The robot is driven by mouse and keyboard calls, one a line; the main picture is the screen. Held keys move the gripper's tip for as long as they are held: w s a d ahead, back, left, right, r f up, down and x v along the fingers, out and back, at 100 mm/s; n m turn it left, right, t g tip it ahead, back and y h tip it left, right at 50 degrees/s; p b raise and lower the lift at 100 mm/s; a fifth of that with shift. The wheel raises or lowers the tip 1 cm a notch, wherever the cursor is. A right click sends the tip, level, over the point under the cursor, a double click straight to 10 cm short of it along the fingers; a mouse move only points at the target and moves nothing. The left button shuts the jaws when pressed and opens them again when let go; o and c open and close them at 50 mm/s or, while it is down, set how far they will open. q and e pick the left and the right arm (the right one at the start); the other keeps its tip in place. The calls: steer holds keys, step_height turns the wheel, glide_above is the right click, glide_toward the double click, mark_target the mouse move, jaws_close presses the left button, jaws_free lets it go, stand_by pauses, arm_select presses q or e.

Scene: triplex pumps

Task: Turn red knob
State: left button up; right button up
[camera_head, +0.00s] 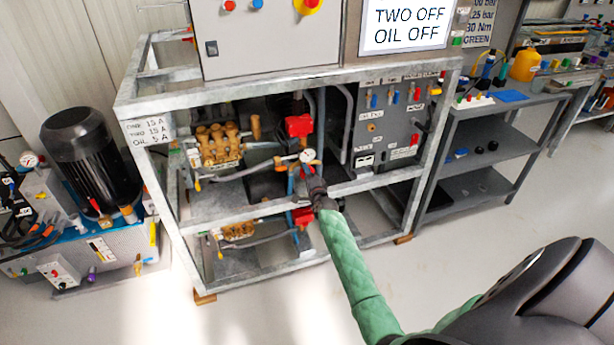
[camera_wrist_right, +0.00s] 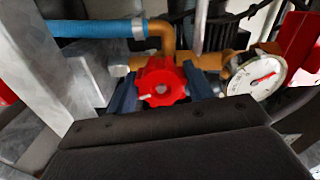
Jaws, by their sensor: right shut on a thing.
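The red knob (camera_wrist_right: 162,84) shows in the right wrist view, on brass pipework. It is round and lobed, with a pale mark on its face. My right gripper (camera_wrist_right: 162,90) is shut on it, with a dark blue finger at each side. In the head view my right gripper (camera_head: 311,178) reaches into the metal frame just below a white gauge (camera_head: 308,156). I cannot make out the knob there, behind the gripper. My left gripper is not in view.
In the right wrist view the gauge (camera_wrist_right: 258,77) sits close right of the knob, a blue hose (camera_wrist_right: 95,28) runs above, and a grey frame post (camera_wrist_right: 45,75) stands left. In the head view a grey shelf (camera_head: 470,184) and a black motor (camera_head: 90,158) flank the frame.

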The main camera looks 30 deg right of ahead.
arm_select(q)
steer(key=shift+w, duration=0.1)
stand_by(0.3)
arm_select(e)
steer(key=o, duration=1)
steer(key=shift+c, duration=0.2)
steer(key=shift+s, duration=0.1)
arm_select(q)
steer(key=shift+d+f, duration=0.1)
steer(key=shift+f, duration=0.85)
arm_select(e)
steer(key=v, duration=0.7)
steer(key=shift+s, duration=0.35)
